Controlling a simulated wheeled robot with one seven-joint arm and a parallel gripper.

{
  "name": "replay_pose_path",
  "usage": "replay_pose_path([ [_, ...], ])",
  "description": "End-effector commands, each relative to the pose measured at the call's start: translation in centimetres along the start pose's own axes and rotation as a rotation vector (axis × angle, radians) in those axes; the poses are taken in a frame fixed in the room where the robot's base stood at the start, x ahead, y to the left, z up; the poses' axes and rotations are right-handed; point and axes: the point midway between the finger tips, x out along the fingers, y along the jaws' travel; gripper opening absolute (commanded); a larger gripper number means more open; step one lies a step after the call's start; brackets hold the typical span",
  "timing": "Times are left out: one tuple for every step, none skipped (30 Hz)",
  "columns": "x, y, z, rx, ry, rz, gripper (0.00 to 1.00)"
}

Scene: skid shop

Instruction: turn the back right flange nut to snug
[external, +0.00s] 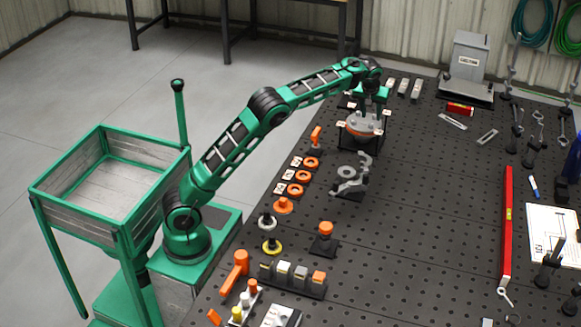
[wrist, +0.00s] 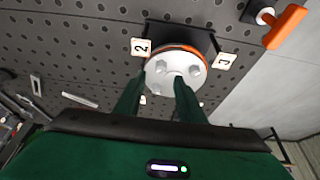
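The flange (external: 364,123), a pale round plate with an orange ring under it, sits on a dark stand on the pegboard table. In the wrist view the flange (wrist: 178,82) shows several grey hex nuts on its face. One nut (wrist: 195,66) is near the 3 tag (wrist: 226,61), another (wrist: 161,67) is near the 2 tag (wrist: 141,46). I cannot tell for certain which is the back right nut. My gripper (wrist: 159,82) has its two green fingers apart, over the flange's near edge; nothing shows gripped. In the external view my gripper (external: 381,96) is above the flange's back right side.
A grey clamp-like part (external: 352,178) lies in front of the flange. An orange-handled tool (external: 316,137) and orange rings (external: 302,176) stand to its left. Pale blocks (external: 403,87) lie behind it. The table right of the flange is mostly clear up to a red level (external: 508,215).

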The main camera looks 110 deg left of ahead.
Motion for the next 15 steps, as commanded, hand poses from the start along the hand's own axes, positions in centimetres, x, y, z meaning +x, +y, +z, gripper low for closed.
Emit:
replay_pose_path([
  [1.0, -0.1, 0.0, 0.000, -0.002, -0.002, 0.36],
  [1.5, -0.1, 0.0, 0.000, -0.001, -0.002, 0.36],
  [2.1, -0.1, 0.0, 0.000, -0.001, -0.002, 0.36],
  [2.6, 0.0, 0.0, 0.000, -0.001, -0.001, 0.36],
  [3.1, 0.0, 0.0, 0.000, -0.001, -0.001, 0.36],
  [3.6, 0.0, 0.1, 0.000, -0.001, -0.001, 0.36],
  [4.0, 0.0, 0.1, 0.000, -0.001, -0.001, 0.36],
  [4.3, 0.0, 0.0, 0.000, -0.001, -0.001, 0.36],
  [4.7, 0.0, 0.0, 0.000, 0.000, 0.000, 0.36],
  [4.9, 0.0, 0.0, 0.000, 0.000, 0.000, 0.36],
  [5.1, 0.0, 0.0, 0.000, 0.000, 0.000, 0.36],
  [5.3, 0.0, 0.0, 0.000, 0.000, 0.000, 0.36],
  [5.5, 0.0, 0.0, 0.000, -0.001, 0.000, 0.36],
  [5.6, 0.0, 0.0, 0.000, -0.001, 0.000, 0.36],
  [5.7, 0.0, 0.0, 0.000, -0.001, 0.000, 0.36],
])
